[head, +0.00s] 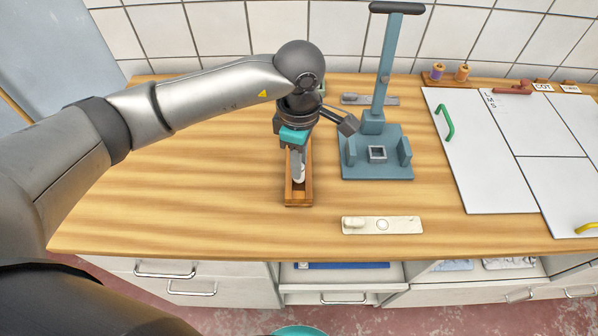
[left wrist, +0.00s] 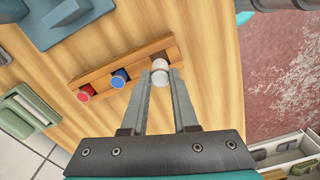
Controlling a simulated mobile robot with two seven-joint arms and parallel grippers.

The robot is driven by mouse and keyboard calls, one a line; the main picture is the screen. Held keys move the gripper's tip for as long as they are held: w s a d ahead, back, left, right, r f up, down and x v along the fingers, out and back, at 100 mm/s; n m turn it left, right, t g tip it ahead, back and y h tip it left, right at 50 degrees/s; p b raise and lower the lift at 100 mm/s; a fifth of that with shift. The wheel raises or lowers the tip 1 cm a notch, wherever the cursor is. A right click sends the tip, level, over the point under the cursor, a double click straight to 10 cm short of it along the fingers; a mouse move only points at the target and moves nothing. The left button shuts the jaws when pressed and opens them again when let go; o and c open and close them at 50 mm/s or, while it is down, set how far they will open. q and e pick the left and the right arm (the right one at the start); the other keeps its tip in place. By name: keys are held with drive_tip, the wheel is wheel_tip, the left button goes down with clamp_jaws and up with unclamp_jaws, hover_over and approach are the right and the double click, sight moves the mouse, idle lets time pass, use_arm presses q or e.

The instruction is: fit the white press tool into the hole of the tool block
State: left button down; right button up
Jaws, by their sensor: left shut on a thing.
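The white press tool (left wrist: 161,72) is between the fingertips of my left gripper (left wrist: 162,84), which is shut on it. It also shows in the head view as a small white end (head: 299,174) below my left gripper (head: 298,165). A long wooden block (head: 298,202), which I take for the tool block, lies directly under the gripper. In the left wrist view the wooden block (left wrist: 108,66) holds a red-topped tool (left wrist: 86,94) and a blue-topped tool (left wrist: 119,78). The white tool is over its near end, beside a dark brown patch. I cannot tell whether it is in the hole.
A blue-grey press stand (head: 377,171) with a square socket is right of the block. A cream plate (head: 408,225) with a round mark lies near the front edge. White panels (head: 485,165) with handles cover the right. The table's left side is clear.

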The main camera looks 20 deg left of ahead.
use_arm(q)
wheel_tip(320, 180, down, 4)
drive_tip(key=shift+f, duration=0.25)
drive_tip(key=shift+f+b, duration=0.2)
drive_tip(key=shift+b, duration=0.15)
drive_tip(key=c, duration=0.7)
unclamp_jaws()
drive_tip(key=shift+r, duration=0.1)
drive_tip(key=shift+r, duration=0.1)
drive_tip(key=shift+r+p, duration=0.3)
drive_tip(key=shift+p, duration=0.05)
wheel_tip(320, 180, up, 12)
drive_tip(key=shift+f, duration=0.2)
